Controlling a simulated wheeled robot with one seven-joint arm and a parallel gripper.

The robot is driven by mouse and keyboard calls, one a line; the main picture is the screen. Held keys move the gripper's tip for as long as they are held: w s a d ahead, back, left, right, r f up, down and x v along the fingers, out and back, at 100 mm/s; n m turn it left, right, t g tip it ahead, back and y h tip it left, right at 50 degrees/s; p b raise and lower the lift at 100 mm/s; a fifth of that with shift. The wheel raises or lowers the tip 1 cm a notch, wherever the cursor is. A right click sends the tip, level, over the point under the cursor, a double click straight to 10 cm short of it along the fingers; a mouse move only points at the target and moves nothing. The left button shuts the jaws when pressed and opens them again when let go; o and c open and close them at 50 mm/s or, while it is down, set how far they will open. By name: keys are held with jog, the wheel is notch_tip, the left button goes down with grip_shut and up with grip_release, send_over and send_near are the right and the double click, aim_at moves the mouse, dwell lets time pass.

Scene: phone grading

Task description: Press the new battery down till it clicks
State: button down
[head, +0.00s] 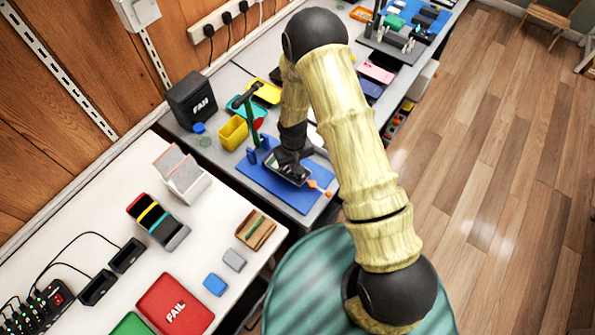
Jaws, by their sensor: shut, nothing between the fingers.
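A dark open phone or phone cradle (297,177) lies on the blue mat (262,184) of the far bench. My gripper (285,166) is over it, pointing down at its left part. The fingers are mostly hidden by the gripper body, and they look shut with nothing held. I cannot make out the new battery; it is either under my gripper or too small to tell. I cannot tell whether my fingertips touch the device.
Orange small parts (314,184) lie right of the device. A yellow bin (233,132) and a black FAIL box (192,101) stand at the left. The near white table holds a red FAIL tray (175,304) and a blue block (215,284). My arm covers part of the bench.

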jog(key=shift+f+b, duration=0.5)
jog(key=shift+f, duration=0.2)
dwell(0.6)
jog(key=shift+r+p, duration=2.35)
jog(key=shift+r, duration=1.2)
jog(key=s+d+r+m+t, duration=0.1)
jog(key=d+r, duration=0.3)
jog(key=r, duration=0.5)
jog(key=s+d+r+m, duration=0.1)
jog(key=s+d+r, duration=0.1)
jog(key=d+r, duration=0.45)
jog(key=s+d+r+m+t, duration=0.1)
jog(key=s+d+r, duration=0.3)
jog(key=s+r, duration=0.5)
notch_tip(320, 180, up, 2)
jog(key=shift+s+r+m+t, duration=0.2)
jog(key=shift+s+m+t, duration=0.1)
jog(key=shift+m, duration=0.4)
